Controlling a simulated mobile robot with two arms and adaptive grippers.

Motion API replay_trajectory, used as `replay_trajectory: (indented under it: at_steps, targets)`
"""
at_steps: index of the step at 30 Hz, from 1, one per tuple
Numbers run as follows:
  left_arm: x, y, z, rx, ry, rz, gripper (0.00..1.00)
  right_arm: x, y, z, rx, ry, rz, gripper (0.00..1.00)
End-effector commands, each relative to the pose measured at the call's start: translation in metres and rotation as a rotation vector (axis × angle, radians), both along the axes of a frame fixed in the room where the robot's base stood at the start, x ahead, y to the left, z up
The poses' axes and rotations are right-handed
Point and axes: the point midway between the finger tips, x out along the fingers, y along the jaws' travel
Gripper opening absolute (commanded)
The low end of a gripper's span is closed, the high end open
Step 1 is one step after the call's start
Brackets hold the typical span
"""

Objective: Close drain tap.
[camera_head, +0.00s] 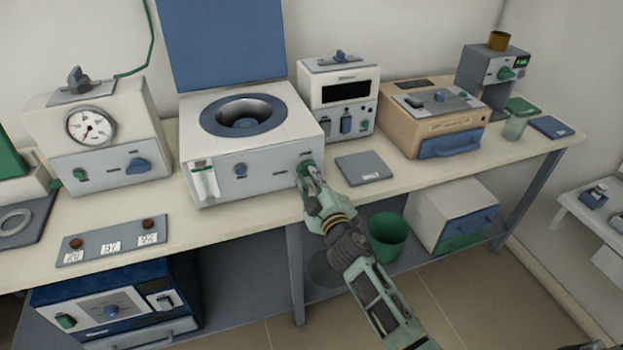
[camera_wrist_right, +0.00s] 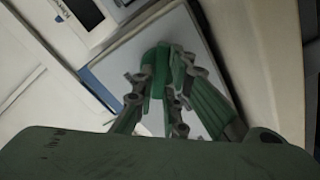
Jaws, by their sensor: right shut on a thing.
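A white centrifuge-like machine (camera_head: 250,172) with a raised blue lid (camera_head: 222,45) and a round open bowl stands on the bench. A green knob (camera_head: 305,168) sits at the right end of its front panel. My right gripper (camera_head: 312,180) is at this knob and shut on it. In the right wrist view the fingers (camera_wrist_right: 165,95) close around a green knob (camera_wrist_right: 157,75); its far side is partly hidden by the fingers. I cannot tell the knob's turn angle. My left gripper is not in view.
A dark flat pad (camera_head: 363,168) lies right of the machine. A white box with a display (camera_head: 340,95), a tan box (camera_head: 430,120) and a gauge unit (camera_head: 95,135) stand on the bench. A green bin (camera_head: 388,238) is below. Free bench top lies along the front edge.

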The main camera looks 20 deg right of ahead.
Motion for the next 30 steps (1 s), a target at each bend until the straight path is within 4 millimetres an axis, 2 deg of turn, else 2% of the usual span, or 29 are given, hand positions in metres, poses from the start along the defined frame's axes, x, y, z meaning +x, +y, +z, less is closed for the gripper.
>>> replay_trajectory:
  at_steps: [18,30]
  targets:
    - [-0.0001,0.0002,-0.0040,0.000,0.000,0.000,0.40,-0.0002,0.0010,-0.0017,-0.534,-0.018,0.001,0.00]
    - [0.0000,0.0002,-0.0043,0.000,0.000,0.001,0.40,-0.0002,0.0012,-0.0021,-0.688,-0.023,0.001,0.00]
